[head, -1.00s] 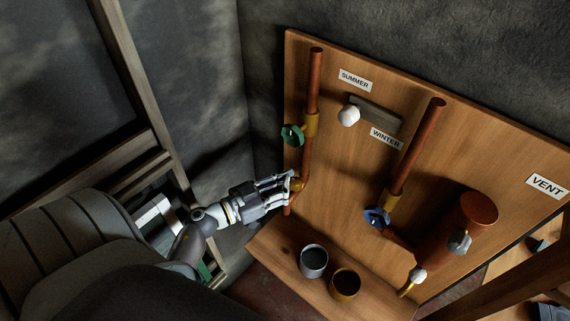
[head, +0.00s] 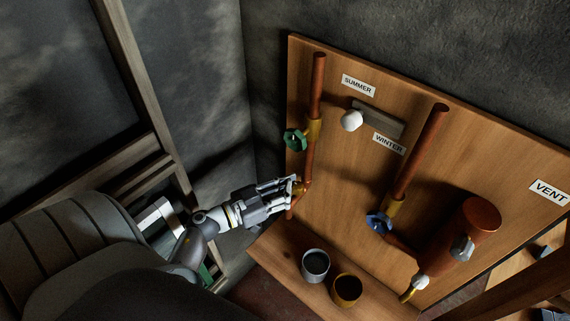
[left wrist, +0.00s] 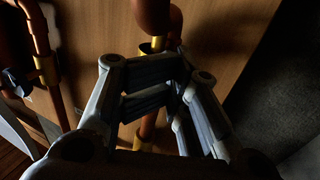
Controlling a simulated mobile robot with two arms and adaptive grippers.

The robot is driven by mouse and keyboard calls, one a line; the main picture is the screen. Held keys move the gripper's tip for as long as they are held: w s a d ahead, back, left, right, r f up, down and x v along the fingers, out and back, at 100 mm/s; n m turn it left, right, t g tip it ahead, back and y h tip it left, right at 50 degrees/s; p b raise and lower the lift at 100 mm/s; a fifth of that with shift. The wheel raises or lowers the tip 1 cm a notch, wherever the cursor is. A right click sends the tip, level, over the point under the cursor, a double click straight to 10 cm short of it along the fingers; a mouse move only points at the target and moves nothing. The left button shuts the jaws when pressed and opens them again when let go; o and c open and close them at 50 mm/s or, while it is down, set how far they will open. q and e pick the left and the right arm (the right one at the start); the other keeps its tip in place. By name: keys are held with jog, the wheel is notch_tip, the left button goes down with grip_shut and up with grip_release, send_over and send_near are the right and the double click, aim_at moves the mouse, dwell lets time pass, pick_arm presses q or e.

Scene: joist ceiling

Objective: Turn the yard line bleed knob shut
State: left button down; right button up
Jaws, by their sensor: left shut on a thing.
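The left copper pipe (head: 309,160) runs down the wooden board, with a brass fitting at its lower bend. My left gripper (head: 292,186) is at this bend, its fingers shut on a small part there that I take for the bleed knob; the fingers mostly hide it. No label naming the yard line shows. In the left wrist view the fingers (left wrist: 176,76) close in front of a copper pipe with brass fittings (left wrist: 150,48), and the knob itself cannot be made out. My right gripper is not in view.
A green handwheel (head: 295,139) sits above my gripper. A blue handwheel (head: 378,223) is on the second pipe. A white knob (head: 351,121) sits between the SUMMER and WINTER labels. A grey cup (head: 315,265) and a yellow cup (head: 346,290) stand on the shelf (head: 275,250) below.

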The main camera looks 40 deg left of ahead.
pick_arm(q)
jog(key=shift+s+d+f, duration=0.1)
jog(key=shift+d, duration=0.2)
